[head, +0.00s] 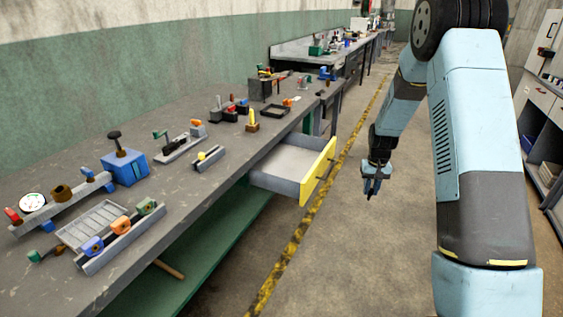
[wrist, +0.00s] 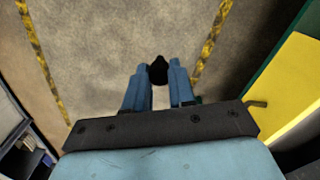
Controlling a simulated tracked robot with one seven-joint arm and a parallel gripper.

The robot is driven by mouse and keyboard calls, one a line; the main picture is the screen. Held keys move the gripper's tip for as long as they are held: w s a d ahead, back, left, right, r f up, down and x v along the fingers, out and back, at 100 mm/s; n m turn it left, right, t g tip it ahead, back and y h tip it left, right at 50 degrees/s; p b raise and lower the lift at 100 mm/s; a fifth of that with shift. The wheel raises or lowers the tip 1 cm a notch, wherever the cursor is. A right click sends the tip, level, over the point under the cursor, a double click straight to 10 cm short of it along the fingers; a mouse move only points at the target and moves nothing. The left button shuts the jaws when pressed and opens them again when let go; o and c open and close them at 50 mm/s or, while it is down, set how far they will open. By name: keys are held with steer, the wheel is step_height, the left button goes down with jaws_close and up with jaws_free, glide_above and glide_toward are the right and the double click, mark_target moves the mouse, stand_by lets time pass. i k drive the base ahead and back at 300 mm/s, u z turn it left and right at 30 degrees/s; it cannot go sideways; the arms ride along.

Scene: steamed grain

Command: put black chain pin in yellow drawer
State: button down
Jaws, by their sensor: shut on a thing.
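The yellow drawer (head: 318,171) stands pulled out from the workbench in the head view. Its grey inside (head: 285,163) looks empty from here. Its yellow front also shows at the right edge of the wrist view (wrist: 295,80). My gripper (head: 373,188) hangs to the right of the drawer, over the floor and apart from it. In the wrist view my gripper (wrist: 158,82) is shut on a small black thing (wrist: 158,70), which looks like the black chain pin. Its lower part is hidden between the fingers.
The grey workbench (head: 190,190) on the left carries several tools and fixtures, including a blue block (head: 125,167). A yellow-black floor stripe (head: 290,245) runs past the drawer. Shelving (head: 545,140) stands at the right. The floor between is clear.

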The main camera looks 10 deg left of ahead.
mark_target(290, 163)
steer(key=i, duration=0.85)
steer(key=u, duration=0.05)
